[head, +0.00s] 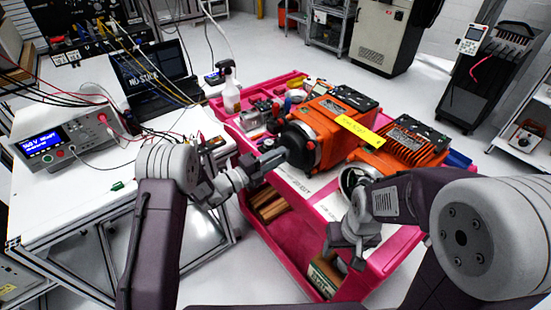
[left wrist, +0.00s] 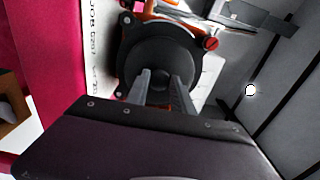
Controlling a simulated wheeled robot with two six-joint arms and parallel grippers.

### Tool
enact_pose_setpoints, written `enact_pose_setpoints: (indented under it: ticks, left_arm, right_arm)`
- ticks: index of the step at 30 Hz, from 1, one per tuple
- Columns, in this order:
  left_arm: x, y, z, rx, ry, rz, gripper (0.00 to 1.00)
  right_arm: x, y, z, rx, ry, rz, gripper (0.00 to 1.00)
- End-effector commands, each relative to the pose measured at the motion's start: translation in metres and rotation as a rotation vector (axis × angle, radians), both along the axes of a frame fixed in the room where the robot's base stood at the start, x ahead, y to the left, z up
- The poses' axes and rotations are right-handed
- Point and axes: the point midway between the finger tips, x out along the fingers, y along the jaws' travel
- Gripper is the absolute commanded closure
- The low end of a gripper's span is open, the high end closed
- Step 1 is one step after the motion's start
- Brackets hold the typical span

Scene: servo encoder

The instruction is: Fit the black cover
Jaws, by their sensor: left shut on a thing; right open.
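The black round cover (head: 299,144) is at the near left end of the large orange motor (head: 335,128) on the pink cart. My left gripper (head: 280,158) is shut on the cover, coming from the left. In the left wrist view the cover (left wrist: 160,50) shows as a dark disc, with the two fingers (left wrist: 160,80) on its middle. It looks close against the motor's end; I cannot tell whether it touches all round. My right gripper (head: 350,238) is open and empty over the cart's front edge.
A second orange motor unit (head: 412,145) stands to the right, with a yellow tag (head: 360,131) between the two. A spray bottle (head: 230,90) and small tools are at the cart's back left. A white bench (head: 75,190) with a power supply (head: 65,138) is on the left.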

Motion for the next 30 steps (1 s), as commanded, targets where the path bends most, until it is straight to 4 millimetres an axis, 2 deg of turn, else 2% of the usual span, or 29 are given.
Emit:
enact_pose_setpoints:
  ticks: [30]
  left_arm:
    - [0.0017, 0.0033, 0.0011, -0.014, 0.009, -0.002, 1.0]
  right_arm:
    - [0.0, 0.0, 0.005, 0.0, 0.0, 0.0, 0.4]
